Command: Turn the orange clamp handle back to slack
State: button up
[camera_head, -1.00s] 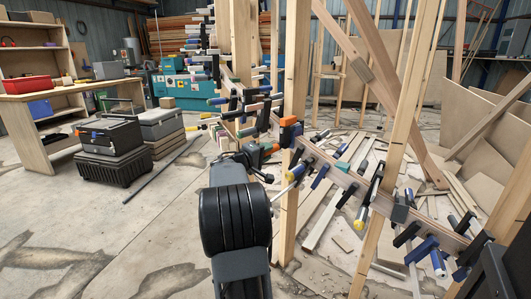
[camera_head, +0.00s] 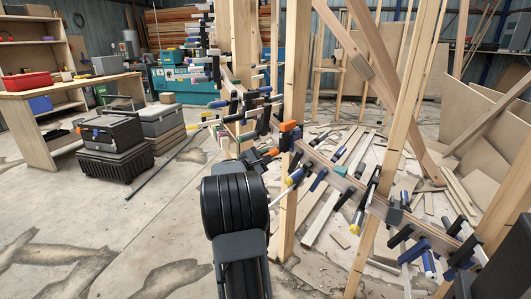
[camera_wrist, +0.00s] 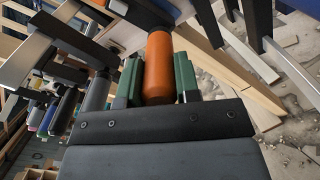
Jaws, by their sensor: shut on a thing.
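The orange clamp handle (camera_wrist: 158,68) stands between the green pads of my gripper (camera_wrist: 158,80) in the wrist view. The jaws are shut on it, one pad on each side. In the head view my gripper (camera_head: 260,157) reaches the clamp row left of the near wooden post, and my own arm hides part of it. The clamp's orange-and-black body (camera_head: 288,127) shows at that post. The curved stringer (camera_head: 335,178) runs past the post to the lower right. The handle's turn angle cannot be told.
Several blue- and black-handled clamps (camera_head: 362,205) crowd the stringer on both sides of my gripper. Upright wooden posts (camera_head: 294,80) stand close by. Loose boards lie on the floor behind. Open floor (camera_head: 110,225) is at the left.

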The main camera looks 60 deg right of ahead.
jog(key=n+p, duration=0.3)
jog(key=n, duration=0.1)
jog(key=shift+r, duration=0.15)
jog(key=shift+n+p, duration=1.1)
jog(key=shift+p, duration=0.05)
jog(key=shift+f, duration=0.2)
jog(key=o, duration=0.9)
jog(key=shift+a, duration=0.1)
jog(key=shift+n, duration=0.3)
jog(key=a, duration=0.4)
jog(key=w+a+p, duration=0.1)
jog(key=a, duration=0.4)
jog(key=w+a+p, duration=0.1)
jog(key=a, duration=0.3)
jog(key=shift+w+a, duration=0.2)
